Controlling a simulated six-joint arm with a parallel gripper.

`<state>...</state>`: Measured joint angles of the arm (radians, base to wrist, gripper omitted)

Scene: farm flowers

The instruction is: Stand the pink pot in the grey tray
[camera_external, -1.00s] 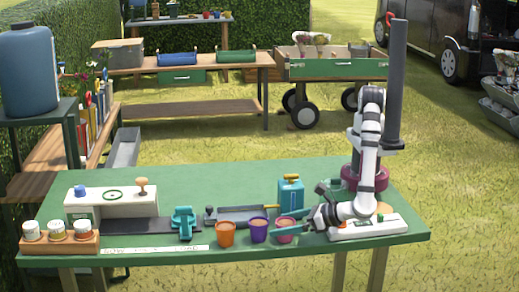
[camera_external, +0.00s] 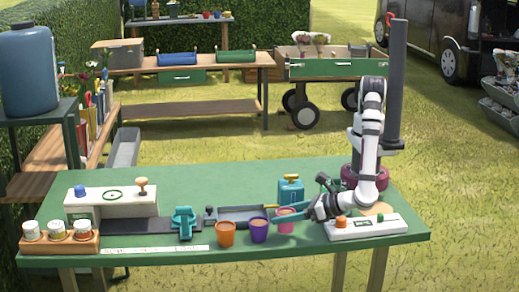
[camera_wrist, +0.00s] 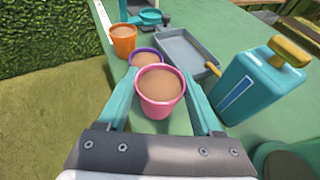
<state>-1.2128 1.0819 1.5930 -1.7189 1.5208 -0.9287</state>
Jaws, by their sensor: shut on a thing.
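The pink pot (camera_wrist: 161,104), filled with brown soil, is upright between the fingers of my gripper (camera_wrist: 161,98), which is shut on it. In the external view the pink pot (camera_external: 286,221) is at the right end of the row of pots, partly behind my gripper (camera_external: 288,220). It looks slightly raised, but I cannot tell its height over the table. The grey tray (camera_wrist: 172,54) lies flat and empty, beyond the pink pot and to its right in the wrist view. In the external view the tray (camera_external: 243,211) is behind the pots.
A purple pot (camera_external: 258,230) and an orange pot (camera_external: 225,235) stand left of the pink pot. A teal can (camera_external: 291,190) with a yellow top stands right of the tray. A teal tool (camera_external: 183,222) is left of the tray. The green table (camera_external: 190,180) is clear behind the tray.

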